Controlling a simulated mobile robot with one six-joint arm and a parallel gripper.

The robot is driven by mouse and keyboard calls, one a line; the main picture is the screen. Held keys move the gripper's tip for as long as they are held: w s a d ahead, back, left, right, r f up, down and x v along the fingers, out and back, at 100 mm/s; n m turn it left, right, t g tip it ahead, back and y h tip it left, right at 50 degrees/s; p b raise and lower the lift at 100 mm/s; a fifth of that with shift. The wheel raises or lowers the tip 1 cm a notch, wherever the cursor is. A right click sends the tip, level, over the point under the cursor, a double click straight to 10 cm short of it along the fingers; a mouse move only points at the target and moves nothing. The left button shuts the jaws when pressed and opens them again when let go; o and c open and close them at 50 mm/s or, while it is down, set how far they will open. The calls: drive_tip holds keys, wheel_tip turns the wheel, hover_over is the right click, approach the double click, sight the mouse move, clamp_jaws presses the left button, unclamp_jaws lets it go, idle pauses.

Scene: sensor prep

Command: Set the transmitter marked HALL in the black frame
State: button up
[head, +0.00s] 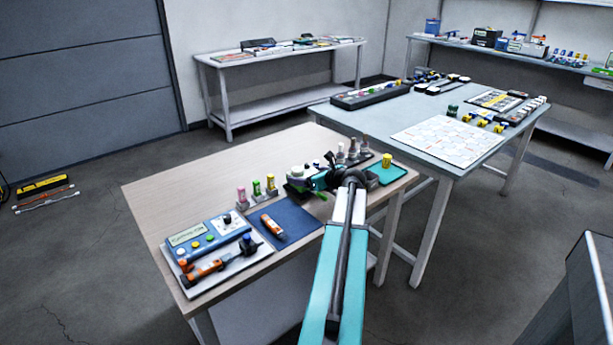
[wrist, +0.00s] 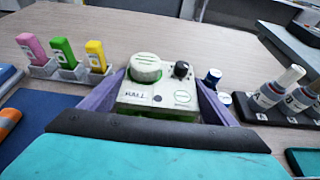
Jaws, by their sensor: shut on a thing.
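The transmitter marked HALL (wrist: 158,98) is a small box with a pale top, a large pale knob, a small black knob and green lower sides. My gripper (wrist: 160,88) has its purple fingers on either side of the box, shut on it. In the head view the transmitter (head: 297,172) shows small, with my gripper (head: 310,182) at it, over the back part of the wooden table. Whether the box touches the table is hidden. I cannot clearly pick out the black frame in either view.
Pink, green and yellow sticks in holders (wrist: 68,62) stand left of my gripper. A dark rack of lettered bottles (wrist: 285,95) stands right, with blue-capped pieces (wrist: 213,78) nearer. A blue mat (head: 286,222) and panel (head: 210,245) lie left. The grey-blue table (head: 375,125) is beyond.

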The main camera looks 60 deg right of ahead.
drive_tip(key=shift+f, duration=1)
idle(1.5)
drive_tip(key=o, duration=1.3)
drive_tip(key=shift+r+p, duration=0.7)
drive_tip(key=shift+p, duration=0.2)
drive_tip(key=shift+r+p, duration=2.75)
drive_tip(key=shift+r, duration=0.15)
